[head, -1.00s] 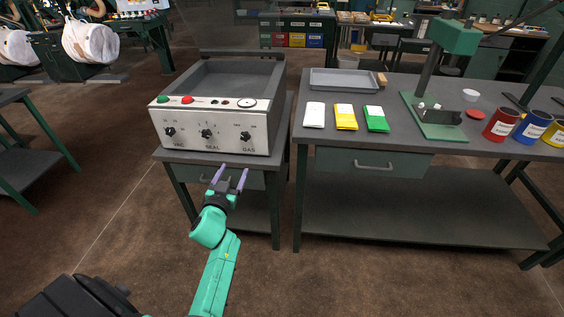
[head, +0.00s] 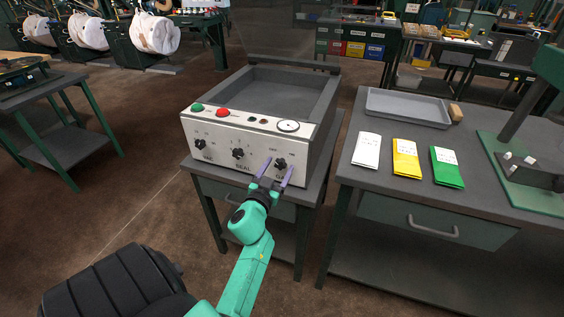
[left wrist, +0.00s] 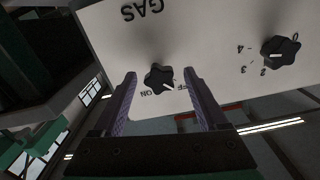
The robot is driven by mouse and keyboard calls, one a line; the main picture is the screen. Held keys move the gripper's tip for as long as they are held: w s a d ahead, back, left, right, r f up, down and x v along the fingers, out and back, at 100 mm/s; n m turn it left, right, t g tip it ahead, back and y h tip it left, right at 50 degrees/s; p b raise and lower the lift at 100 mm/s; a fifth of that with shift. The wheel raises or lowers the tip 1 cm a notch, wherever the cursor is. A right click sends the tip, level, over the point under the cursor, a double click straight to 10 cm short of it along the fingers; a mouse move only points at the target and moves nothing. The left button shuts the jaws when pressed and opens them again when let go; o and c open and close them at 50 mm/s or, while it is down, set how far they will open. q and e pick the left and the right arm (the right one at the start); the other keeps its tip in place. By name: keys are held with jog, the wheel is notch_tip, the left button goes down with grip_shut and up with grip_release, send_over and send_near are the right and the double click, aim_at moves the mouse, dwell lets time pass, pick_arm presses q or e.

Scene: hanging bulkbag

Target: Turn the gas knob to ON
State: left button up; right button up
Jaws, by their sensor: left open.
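The gas knob (head: 280,164) is a black lobed knob at the right end of the white front panel (head: 222,156) of a grey sealing machine. In the left wrist view the gas knob (left wrist: 158,78) sits below the GAS lettering, which appears upside down, with OFF and ON marks by it. Its white pointer lies between or near those marks; I cannot tell exactly which it meets. My left gripper (head: 277,172) is open, its two purple fingers pointing at the panel on either side of the knob. In the wrist view the fingers (left wrist: 162,88) flank it, with gaps showing. My right gripper is not in view.
The SEAL knob (head: 238,153) and another knob (head: 200,144) are left of the gas knob. Green (head: 198,107) and red (head: 222,112) buttons sit above. A workbench (head: 375,190) with a drawer stands close on the right, carrying white, yellow and green packets.

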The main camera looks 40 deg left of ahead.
pick_arm(q)
jog(key=shift+s+d+r, duration=0.15)
jog(key=shift+s+r, duration=0.05)
jog(key=shift+s, duration=0.05)
jog(key=shift+c, duration=0.6)
jog(key=c, duration=0.6)
grip_shut()
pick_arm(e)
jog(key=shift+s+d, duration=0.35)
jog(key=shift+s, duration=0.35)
